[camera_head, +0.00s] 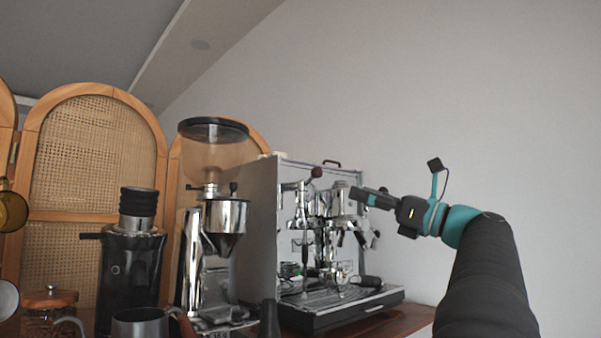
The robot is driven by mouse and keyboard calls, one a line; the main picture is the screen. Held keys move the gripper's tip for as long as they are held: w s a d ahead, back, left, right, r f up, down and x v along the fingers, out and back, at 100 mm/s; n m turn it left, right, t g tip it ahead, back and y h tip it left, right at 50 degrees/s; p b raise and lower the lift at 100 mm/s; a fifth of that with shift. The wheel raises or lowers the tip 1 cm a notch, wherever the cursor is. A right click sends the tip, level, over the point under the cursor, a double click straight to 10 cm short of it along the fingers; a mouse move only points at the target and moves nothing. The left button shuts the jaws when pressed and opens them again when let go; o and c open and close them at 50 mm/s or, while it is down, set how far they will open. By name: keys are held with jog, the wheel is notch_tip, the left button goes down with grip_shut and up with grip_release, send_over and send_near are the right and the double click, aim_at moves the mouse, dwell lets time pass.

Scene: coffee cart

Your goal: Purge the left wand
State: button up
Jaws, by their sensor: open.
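The espresso machine (262,215) stands on the cart right of centre, its chrome front facing right.
A chrome grinder with a smoky hopper (213,150) stands left of the machine. A black grinder (130,275), a grey pitcher (140,322) and a wood-lidded jar (48,300) stand further left. A drip tray (340,308) juts out at the front.

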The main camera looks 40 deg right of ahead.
aim_at(321, 175)
jog(key=shift+m, duration=0.3)
jog(key=x, duration=0.4)
jog(key=p+x, duration=0.1)
jog(key=x, duration=0.3)
jog(key=r+x, duration=0.1)
jog(key=x, duration=0.4)
jog(key=shift+s+d, duration=0.1)
jog(key=shift+d, duration=0.3)
jog(key=shift+f, duration=0.1)
grip_shut()
